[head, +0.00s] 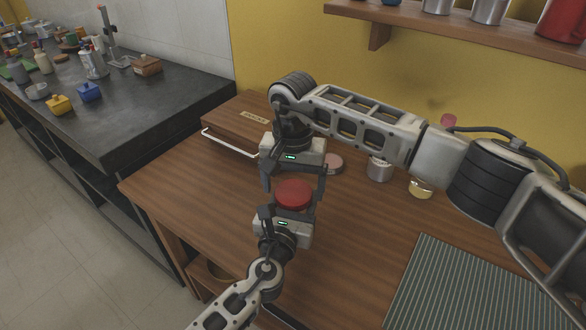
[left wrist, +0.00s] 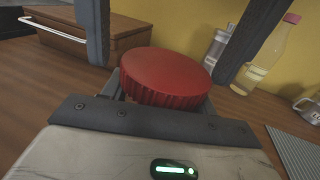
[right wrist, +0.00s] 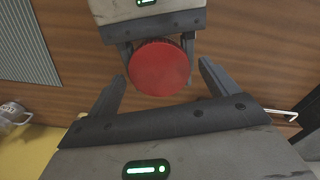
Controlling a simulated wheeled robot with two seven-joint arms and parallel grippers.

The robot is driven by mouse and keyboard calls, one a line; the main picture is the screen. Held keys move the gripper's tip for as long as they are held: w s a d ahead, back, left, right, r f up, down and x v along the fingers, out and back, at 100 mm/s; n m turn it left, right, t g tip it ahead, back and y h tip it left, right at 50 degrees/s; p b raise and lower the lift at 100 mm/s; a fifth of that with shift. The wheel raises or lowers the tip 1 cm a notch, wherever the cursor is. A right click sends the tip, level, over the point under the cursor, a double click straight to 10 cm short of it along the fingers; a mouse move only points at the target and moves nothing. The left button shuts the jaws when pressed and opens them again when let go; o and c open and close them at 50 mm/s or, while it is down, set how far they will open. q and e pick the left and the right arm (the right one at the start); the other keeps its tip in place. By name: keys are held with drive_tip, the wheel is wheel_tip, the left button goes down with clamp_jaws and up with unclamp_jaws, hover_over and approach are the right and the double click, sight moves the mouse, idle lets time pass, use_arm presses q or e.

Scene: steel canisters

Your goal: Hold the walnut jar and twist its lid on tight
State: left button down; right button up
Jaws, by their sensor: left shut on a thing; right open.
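The jar's red ribbed lid (head: 293,192) sits level above the wooden table and also shows in the left wrist view (left wrist: 165,78) and the right wrist view (right wrist: 160,68). The jar body below it is almost wholly hidden by the lid and my grippers. My left gripper (head: 287,211) is shut on the jar under the lid, from the near side. My right gripper (head: 295,184) is open at the far side, its fingers apart on either side of the lid. In the right wrist view, gaps show between those fingers and the lid.
A wooden box (head: 250,124) with a metal handle stands behind, to the left. A ribbed grey mat (head: 462,285) lies front right. A shelf (head: 470,28) overhangs the wall.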

drive_tip(key=shift+f, duration=0.4)
drive_tip(key=c, duration=1)
drive_tip(key=m, duration=0.4)
drive_tip(key=shift+c, duration=0.2)
drive_tip(key=m, duration=0.5)
drive_tip(key=shift+m, duration=0.4)
drive_tip(key=o, duration=1.1)
